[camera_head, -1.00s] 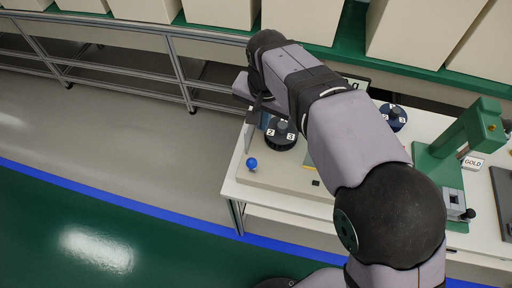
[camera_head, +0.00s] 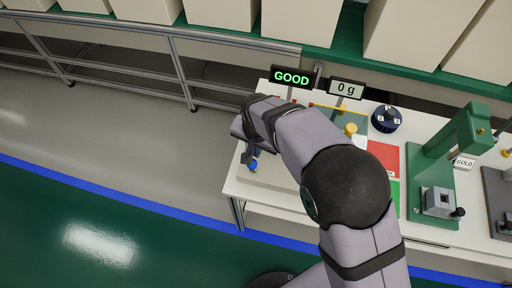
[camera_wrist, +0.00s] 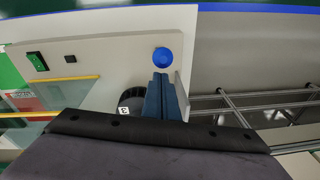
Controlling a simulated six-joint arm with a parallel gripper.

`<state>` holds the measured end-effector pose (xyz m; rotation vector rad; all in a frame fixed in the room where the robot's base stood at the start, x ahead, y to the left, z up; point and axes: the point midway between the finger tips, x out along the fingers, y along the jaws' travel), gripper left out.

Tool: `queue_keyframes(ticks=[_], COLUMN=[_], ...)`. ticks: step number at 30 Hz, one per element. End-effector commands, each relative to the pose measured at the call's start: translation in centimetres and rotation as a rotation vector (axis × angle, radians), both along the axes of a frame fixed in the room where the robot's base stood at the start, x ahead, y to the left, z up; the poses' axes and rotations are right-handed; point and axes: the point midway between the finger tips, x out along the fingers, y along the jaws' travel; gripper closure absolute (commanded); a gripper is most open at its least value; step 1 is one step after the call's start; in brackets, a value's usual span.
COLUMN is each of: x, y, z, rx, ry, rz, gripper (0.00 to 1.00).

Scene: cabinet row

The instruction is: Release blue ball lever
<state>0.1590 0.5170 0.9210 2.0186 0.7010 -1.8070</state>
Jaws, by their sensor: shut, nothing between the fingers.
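The blue ball of the lever (camera_head: 254,167) is at the left end of the white bench, partly covered by my gripper in the head view. In the wrist view the round blue ball (camera_wrist: 163,60) shows whole, just beyond my fingertips. My gripper (camera_wrist: 161,78) has its blue fingers shut together with nothing between them. In the head view my gripper (camera_head: 252,158) is right at the ball. I cannot tell whether the tips touch it. The lever's rod is not clearly visible.
A black numbered dial (camera_wrist: 131,101) is beside the fingers. A green GOOD display (camera_head: 291,77) and a 0 g display (camera_head: 346,89) stand at the back. A green press (camera_head: 455,150) and blue dial (camera_head: 387,118) are to the right. Open floor lies left.

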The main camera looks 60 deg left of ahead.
Motion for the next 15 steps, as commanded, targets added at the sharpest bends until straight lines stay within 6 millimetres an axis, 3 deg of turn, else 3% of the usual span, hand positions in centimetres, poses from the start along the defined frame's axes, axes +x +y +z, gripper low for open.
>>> queue_keyframes(ticks=[15], x=[-0.6], y=[-0.44], z=[-0.13], rx=[0.001], ry=[-0.001], rz=[0.002], gripper=[1.0])
